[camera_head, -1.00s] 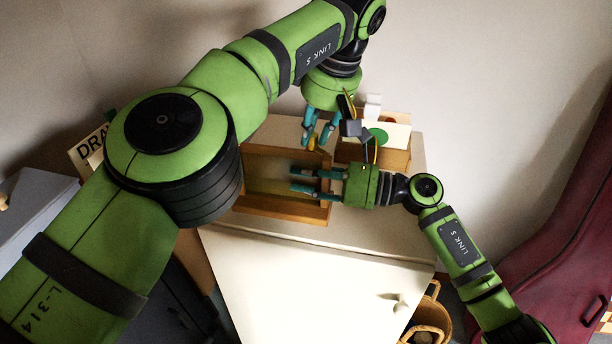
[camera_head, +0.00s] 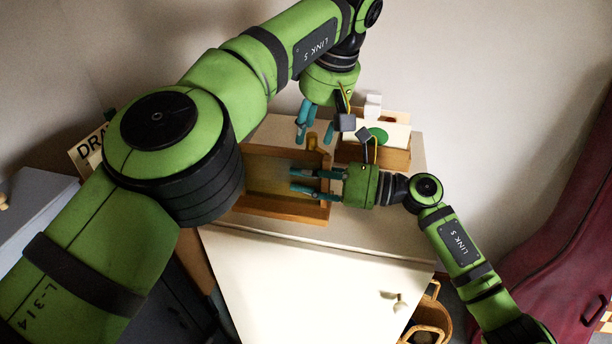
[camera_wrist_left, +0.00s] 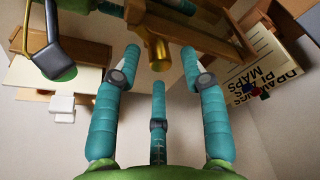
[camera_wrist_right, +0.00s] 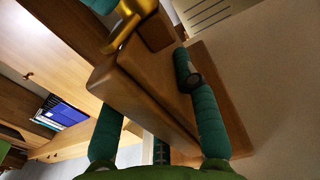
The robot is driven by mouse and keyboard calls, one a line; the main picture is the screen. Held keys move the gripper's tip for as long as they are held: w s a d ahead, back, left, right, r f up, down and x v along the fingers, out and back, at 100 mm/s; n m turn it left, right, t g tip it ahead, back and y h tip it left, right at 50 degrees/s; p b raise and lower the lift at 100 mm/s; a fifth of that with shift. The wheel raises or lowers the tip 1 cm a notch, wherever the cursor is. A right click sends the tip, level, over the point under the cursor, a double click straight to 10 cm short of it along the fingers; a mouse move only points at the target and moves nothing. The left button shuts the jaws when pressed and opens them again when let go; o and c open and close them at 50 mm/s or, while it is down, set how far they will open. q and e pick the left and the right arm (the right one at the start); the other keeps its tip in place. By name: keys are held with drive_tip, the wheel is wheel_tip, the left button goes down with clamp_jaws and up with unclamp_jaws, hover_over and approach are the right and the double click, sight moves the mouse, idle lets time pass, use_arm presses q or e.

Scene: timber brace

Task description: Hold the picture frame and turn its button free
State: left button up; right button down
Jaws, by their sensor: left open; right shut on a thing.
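The wooden picture frame (camera_head: 285,207) lies on top of the white cabinet, partly hidden by my left arm. My right gripper (camera_head: 292,180) is shut on the frame's right side, and its wood (camera_wrist_right: 150,95) shows between the fingers in the right wrist view. The brass button (camera_head: 316,142) is at the frame's upper right edge; it also shows in the left wrist view (camera_wrist_left: 157,50) and the right wrist view (camera_wrist_right: 122,25). My left gripper (camera_head: 305,126) is open and empty just above the button, its fingers apart from it.
A wooden box (camera_head: 396,158) with a white card and a green disc (camera_head: 379,135) stands right of the frame, a white block (camera_head: 373,104) behind it. The cabinet top (camera_head: 345,233) is clear in front. A wicker basket (camera_head: 430,322) stands on the floor at right.

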use_arm(q)
drive_tip(key=r+m+h, duration=0.1)
drive_tip(key=r+m, duration=0.1)
drive_tip(key=m, duration=0.1)
drive_tip(key=r+m+h, duration=0.1)
drive_tip(key=r+m, duration=0.2)
drive_tip(key=m, duration=0.1)
drive_tip(key=r+m+h, duration=0.1)
drive_tip(key=r+m, duration=0.2)
drive_tip(key=shift+s+a+m+t, duration=0.1)
drive_tip(key=shift+a+m+t, duration=0.2)
drive_tip(key=shift+f, duration=4.35)
drive_tip(key=c, duration=0.7)
